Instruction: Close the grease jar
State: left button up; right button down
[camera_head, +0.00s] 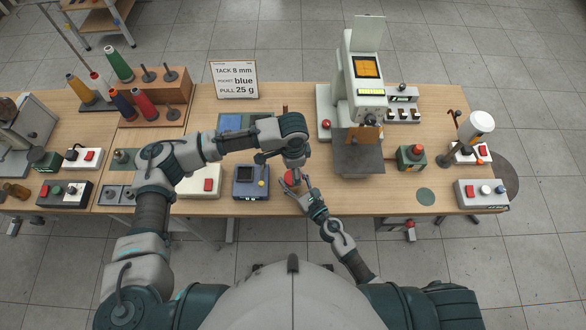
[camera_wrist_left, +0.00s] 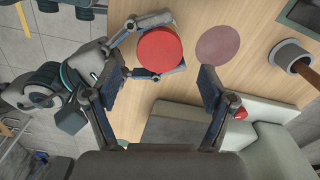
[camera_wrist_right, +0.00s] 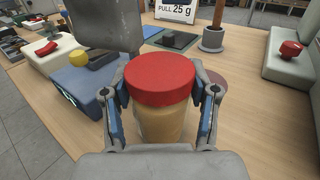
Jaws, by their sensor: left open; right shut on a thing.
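The grease jar (camera_wrist_right: 160,122) has a tan body and stands upright with a red lid (camera_wrist_right: 160,78) on its top. I cannot tell whether the lid is screwed tight. The lid also shows from above in the left wrist view (camera_wrist_left: 159,50) and is partly hidden in the head view. My right gripper (camera_wrist_right: 163,95) is shut on the jar, one finger on each side just below the lid. My left gripper (camera_wrist_left: 163,82) is open and empty above the jar, its fingers pointing down beside the lid. In the head view my left gripper (camera_head: 293,157) hides part of the jar.
A round mauve mark (camera_wrist_left: 222,46) lies on the table beside the jar. A blue box with a yellow knob (camera_head: 250,182) stands left of the jar. A tall white press (camera_head: 362,85) with a grey plate stands to the right. A sign (camera_head: 234,80) stands behind.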

pick_arm(q)
notch_tip(320, 180, up, 2)
jog(key=n, duration=0.4)
jog(key=shift+r, duration=0.1)
jog(key=shift+r+n, duration=0.6)
jog(key=shift+n, duration=0.6)
jog(key=shift+f, duration=0.1)
jog(key=shift+f, duration=3.95)
